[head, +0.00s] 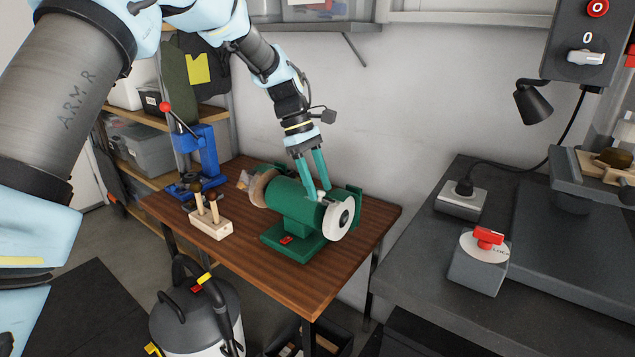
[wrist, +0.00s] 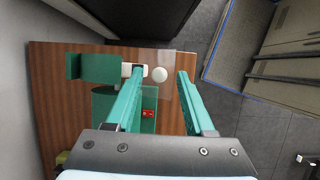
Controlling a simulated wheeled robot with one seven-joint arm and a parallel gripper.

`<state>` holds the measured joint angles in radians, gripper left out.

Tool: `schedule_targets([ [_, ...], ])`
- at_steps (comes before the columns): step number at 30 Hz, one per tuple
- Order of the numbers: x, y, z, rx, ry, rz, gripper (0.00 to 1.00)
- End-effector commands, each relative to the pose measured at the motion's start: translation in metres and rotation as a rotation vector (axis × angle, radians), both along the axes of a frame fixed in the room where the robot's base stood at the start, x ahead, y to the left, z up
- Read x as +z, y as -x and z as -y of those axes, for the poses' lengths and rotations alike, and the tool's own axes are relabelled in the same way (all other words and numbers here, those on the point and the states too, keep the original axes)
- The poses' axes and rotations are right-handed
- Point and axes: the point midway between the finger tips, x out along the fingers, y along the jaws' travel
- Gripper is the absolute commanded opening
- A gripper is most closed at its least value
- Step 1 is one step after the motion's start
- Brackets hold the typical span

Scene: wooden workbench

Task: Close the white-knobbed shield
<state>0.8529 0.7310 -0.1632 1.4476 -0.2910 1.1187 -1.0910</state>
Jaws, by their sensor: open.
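A green bench grinder (head: 292,203) stands on the wooden workbench, with a white wheel (head: 341,219) on its right end and a tan wheel on its left. In the wrist view, a round white knob (wrist: 160,74) sits at the edge of a faint see-through shield (wrist: 163,97). The shield's exact tilt is hard to tell. My gripper (head: 315,194) reaches down from above, open, by the white wheel.
A wooden block with upright handles (head: 211,222) and a blue press with a red-tipped lever (head: 197,150) stand left of the grinder. The bench (head: 318,285) is bare in front. A dark grey worktop with a red switch (head: 487,240) is at the right. The wall is close behind.

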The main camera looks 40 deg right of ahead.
Motion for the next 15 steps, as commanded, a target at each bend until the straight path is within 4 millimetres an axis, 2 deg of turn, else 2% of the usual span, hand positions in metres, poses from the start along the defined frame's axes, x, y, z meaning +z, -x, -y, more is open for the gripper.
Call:
schedule_targets([
  [2, 0.0000, 0.0000, 0.0000, 0.000, 0.000, 0.000, 0.53],
  [15, 0.0003, -0.0002, -0.0002, 0.000, 0.000, 0.000, 0.05],
])
